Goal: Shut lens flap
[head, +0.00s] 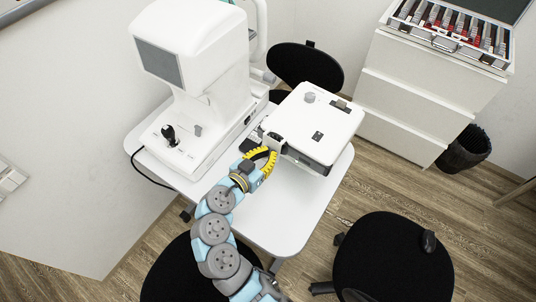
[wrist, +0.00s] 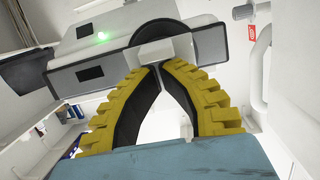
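The white boxy device (head: 315,122) stands on the right side of the white table. A small white and dark part (head: 273,140), which looks like the lens end, shows at its left corner. My gripper (head: 268,152) is close beside this corner. In the wrist view, the yellow, black-lined fingers (wrist: 161,66) arch together with their tips meeting. A white block-like piece (wrist: 165,48), perhaps the flap, is right at the tips, under a dark round rim (wrist: 160,30). I cannot tell whether the tips touch it, and I see nothing clearly held between them.
A tall white eye-test machine (head: 195,70) with a joystick stands at the left of the table. The table's front part (head: 290,215) is clear. Black stools (head: 392,258) stand around it. A drawer cabinet (head: 425,90) with an open lens case (head: 450,30) is behind right.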

